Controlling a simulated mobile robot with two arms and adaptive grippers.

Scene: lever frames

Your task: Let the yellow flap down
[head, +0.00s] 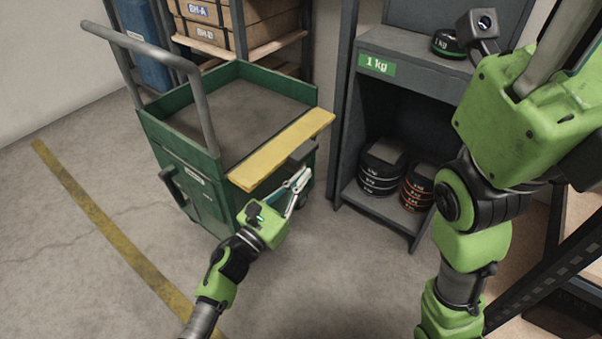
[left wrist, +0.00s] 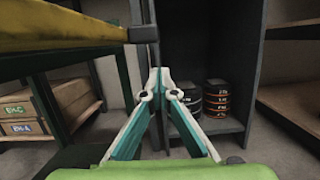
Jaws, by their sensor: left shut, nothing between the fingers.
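The yellow flap (head: 280,151) lies about level along the near right edge of the green cart (head: 180,163). A dark block (head: 301,153) sits at its outer edge. My left gripper (head: 304,175) is shut and empty, just below and outside that block in the head view. In the left wrist view the flap (left wrist: 60,38) crosses the upper left, with the dark block (left wrist: 142,34) at its end. The closed fingertips (left wrist: 158,76) point forward below the block, with no clear contact.
A grey shelf unit (head: 341,205) stands right of the cart, holding black discs (head: 376,175) and orange-marked discs (head: 417,187). Boxes (head: 222,22) sit on a rack behind the cart. The floor (head: 110,270) left of my left arm is clear.

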